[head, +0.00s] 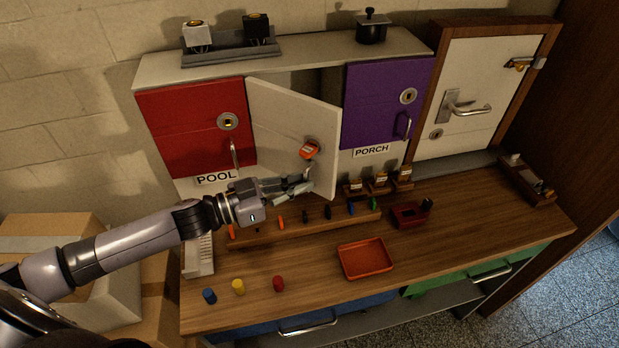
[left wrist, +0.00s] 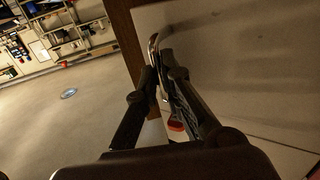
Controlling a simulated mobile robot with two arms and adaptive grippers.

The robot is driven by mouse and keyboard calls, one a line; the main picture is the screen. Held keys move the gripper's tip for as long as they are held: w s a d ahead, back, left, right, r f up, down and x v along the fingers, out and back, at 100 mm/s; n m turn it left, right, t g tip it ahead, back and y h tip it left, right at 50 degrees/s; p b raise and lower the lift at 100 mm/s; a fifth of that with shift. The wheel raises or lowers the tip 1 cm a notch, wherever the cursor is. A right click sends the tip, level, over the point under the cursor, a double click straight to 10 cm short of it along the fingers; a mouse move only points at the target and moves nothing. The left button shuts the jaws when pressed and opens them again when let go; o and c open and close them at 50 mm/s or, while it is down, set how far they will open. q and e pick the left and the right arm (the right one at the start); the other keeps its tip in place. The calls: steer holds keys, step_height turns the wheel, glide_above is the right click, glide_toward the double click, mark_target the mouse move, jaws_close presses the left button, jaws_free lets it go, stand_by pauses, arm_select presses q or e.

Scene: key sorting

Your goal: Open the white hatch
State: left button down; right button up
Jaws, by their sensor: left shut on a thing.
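The white hatch (head: 285,115) stands partly open between the red and purple doors. Its right edge is swung out, and a dark gap shows behind it. An orange key tag (head: 310,149) sits at its lock. My left gripper (head: 305,182) is shut on the hatch handle (head: 308,171), below the lock. In the left wrist view, the fingers (left wrist: 163,78) close around the metal handle (left wrist: 154,50), with the hatch face (left wrist: 235,50) to the right. My right gripper is not in view.
The red door (head: 190,125) and purple door (head: 385,98) are shut. A wooden key rack (head: 265,236) with several keys lies below the hatch. An orange tray (head: 365,258) and colored cylinders (head: 238,287) stand on the bench. The bench front is mostly clear.

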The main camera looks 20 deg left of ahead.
arm_select(q)
steer(key=s+a+m+g+h+b, duration=0.3)
steer(key=s+a+m+g+h, duration=0.1)
steer(key=s+a+m+g, duration=0.1)
steer(key=shift+s+a+m+g+b, duration=0.35)
steer(key=shift+s+a+g, duration=0.45)
steer(key=shift+a+g, duration=0.55)
steer(key=shift+d, duration=0.1)
steer(key=c, duration=1.7)
jaws_free()
steer(key=v, duration=1.2)
